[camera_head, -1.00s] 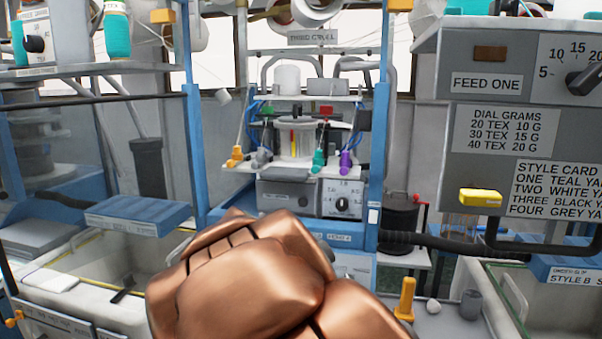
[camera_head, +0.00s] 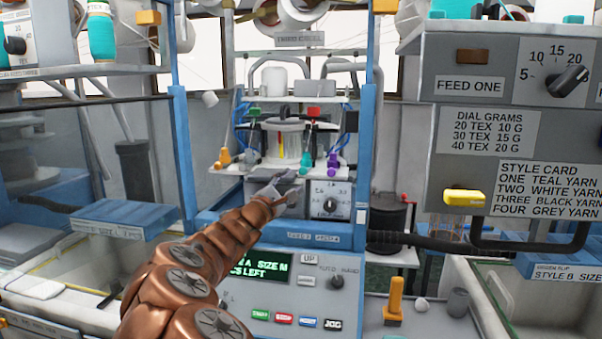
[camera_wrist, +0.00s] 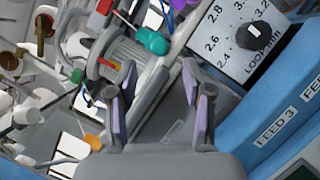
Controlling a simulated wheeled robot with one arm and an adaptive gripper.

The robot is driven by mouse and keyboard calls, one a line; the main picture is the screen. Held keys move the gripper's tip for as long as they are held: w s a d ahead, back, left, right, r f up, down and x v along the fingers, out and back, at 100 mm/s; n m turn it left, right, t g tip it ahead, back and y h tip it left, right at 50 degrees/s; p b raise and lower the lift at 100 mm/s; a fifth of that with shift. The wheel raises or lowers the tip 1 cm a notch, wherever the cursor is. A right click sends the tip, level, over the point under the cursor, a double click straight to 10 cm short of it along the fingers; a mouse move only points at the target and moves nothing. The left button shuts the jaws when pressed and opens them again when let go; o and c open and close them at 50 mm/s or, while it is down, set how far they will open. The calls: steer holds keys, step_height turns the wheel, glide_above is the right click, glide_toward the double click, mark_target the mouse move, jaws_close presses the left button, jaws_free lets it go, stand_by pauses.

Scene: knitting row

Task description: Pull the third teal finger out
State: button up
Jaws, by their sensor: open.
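The teal finger (camera_head: 306,160) hangs at the front of the white shelf on the third machine, between the grey finger (camera_head: 251,157) and the purple finger (camera_head: 332,160). In the wrist view the teal finger (camera_wrist: 153,40) lies ahead of my jaws, slightly above the gap. My gripper (camera_head: 278,187) is in front of the machine, below and left of the teal finger in the head view. In the wrist view my gripper (camera_wrist: 158,84) is open, with nothing between its purple pads. The teal finger appears apart from the pads.
An orange finger (camera_head: 223,157) hangs at the left of the shelf. The grey dial panel (camera_head: 345,197) is close to the right of my jaws. A blue rail (camera_wrist: 270,115) labelled FEED 3 runs beside them. Blue posts (camera_head: 369,130) flank the machine.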

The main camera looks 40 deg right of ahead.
mark_target(302, 172)
steer(key=shift+p+x, duration=0.9)
steer(key=shift+x, duration=2.25)
jaws_close()
